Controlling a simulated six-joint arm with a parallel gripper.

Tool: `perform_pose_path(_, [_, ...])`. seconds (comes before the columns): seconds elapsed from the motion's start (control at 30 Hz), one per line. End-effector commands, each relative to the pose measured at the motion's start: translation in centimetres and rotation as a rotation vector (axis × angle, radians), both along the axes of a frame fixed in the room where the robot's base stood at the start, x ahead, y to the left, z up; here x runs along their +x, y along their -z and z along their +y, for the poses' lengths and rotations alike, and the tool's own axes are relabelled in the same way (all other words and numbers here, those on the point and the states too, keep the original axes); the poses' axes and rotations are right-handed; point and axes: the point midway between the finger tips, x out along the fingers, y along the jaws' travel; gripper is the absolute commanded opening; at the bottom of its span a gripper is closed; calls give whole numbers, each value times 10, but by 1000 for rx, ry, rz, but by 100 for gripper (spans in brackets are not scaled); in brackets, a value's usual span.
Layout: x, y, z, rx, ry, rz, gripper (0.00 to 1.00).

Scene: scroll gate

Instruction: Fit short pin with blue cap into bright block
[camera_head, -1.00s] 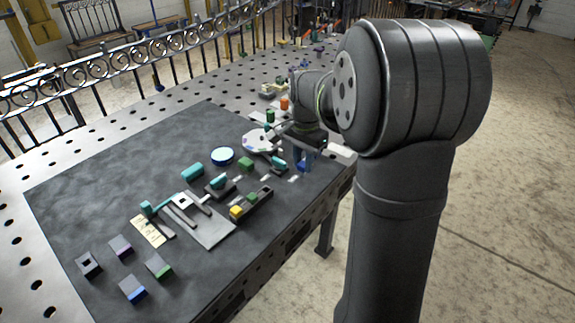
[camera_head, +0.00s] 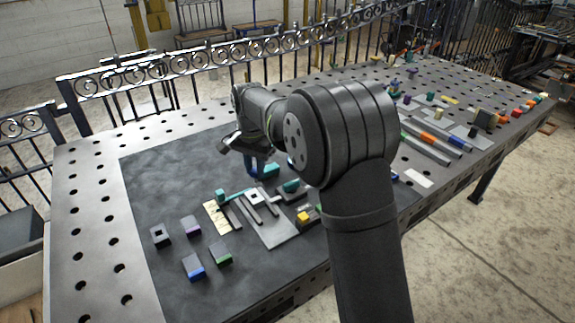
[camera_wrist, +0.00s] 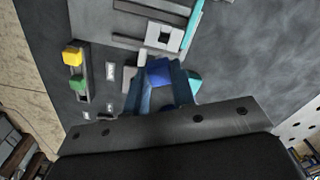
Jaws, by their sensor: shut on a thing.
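My gripper (camera_head: 253,168) is over the dark mat, pointing down, a little behind the bright block. In the wrist view my gripper (camera_wrist: 160,84) has its blue-grey fingers shut on the blue cap (camera_wrist: 159,70). The pin's shaft below the cap is hidden. The bright block (camera_wrist: 164,36), pale with a dark square hole on top, lies apart from the fingers, towards the top of the wrist view. In the head view the bright block (camera_head: 254,195) sits beside grey bars, in front of my gripper. Its hole looks empty.
A teal block (camera_head: 271,171) is close beside my fingers. A teal bar (camera_head: 236,195) lies near the bright block. Yellow (camera_wrist: 72,56) and green (camera_wrist: 77,84) pieces stand in a dark rack. Several small blocks (camera_head: 191,226) stand front left. The mat's left part is clear.

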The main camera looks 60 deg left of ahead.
Motion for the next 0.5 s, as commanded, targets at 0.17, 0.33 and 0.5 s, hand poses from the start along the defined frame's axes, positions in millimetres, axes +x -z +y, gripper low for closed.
perform_pose_path(0.17, [-10, 3, 5, 0, -15, 0, 0])
perform_pose_path(0.33, [-9, 11, 5, -1, -14, 0, 0])
perform_pose_path(0.5, [-9, 24, 4, -2, -13, 0, 0])
